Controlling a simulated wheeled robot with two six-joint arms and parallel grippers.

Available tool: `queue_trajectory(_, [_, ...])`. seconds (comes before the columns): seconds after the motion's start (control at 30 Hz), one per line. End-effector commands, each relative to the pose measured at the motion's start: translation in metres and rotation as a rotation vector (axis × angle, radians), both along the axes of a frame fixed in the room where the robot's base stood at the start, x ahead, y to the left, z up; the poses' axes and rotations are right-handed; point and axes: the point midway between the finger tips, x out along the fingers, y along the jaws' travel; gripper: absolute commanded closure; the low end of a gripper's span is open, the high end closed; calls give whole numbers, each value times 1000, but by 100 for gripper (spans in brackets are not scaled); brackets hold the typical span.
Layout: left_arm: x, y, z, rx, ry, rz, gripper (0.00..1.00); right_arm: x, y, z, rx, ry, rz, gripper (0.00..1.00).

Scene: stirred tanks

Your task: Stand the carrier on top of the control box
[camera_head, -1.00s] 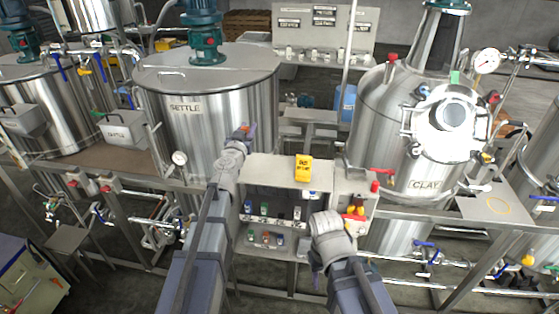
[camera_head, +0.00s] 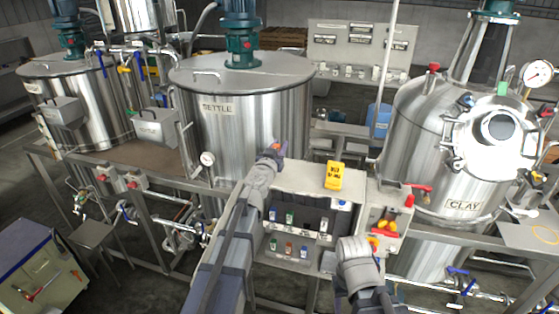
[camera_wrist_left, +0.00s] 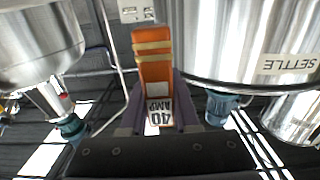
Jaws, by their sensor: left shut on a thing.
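The carrier is an orange block with tan bands and a "40 AMP" label (camera_wrist_left: 152,70), in the left wrist view. My left gripper (camera_wrist_left: 156,112) is shut on it, and only a small orange bit shows in the head view (camera_head: 277,147). My left gripper (camera_head: 273,153) is above the back left edge of the central cabinet, in front of the SETTLE tank. A grey box with red and yellow buttons (camera_head: 378,216), which looks like the control box, adjoins the cabinet's right side. My right gripper (camera_head: 352,243) is low in front of the cabinet; its fingertips are hidden.
The pale cabinet (camera_head: 300,180) has a yellow meter (camera_head: 333,176) on top and several small coloured parts on its open shelves. The SETTLE tank (camera_head: 245,130) stands behind left and the CLAY tank (camera_head: 430,150) right. Pipes and valves run below.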

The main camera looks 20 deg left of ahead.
Motion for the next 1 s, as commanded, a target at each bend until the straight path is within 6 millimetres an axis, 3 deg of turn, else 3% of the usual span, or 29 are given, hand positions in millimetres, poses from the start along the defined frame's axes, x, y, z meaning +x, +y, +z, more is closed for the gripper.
queue_trajectory(0.33, [0,0,-38,0,0,0,100,0,0,-38,0,-1,0,50])
queue_trajectory(0.77, [0,0,-41,0,0,0,100,0,0,-41,-1,-1,1,50])
queue_trajectory(0.8, [0,0,-40,0,0,0,68,0,0,-40,-1,-1,2,50])
queue_trajectory(1.0, [0,0,-39,0,0,0,46,0,0,-39,-1,-1,2,50])
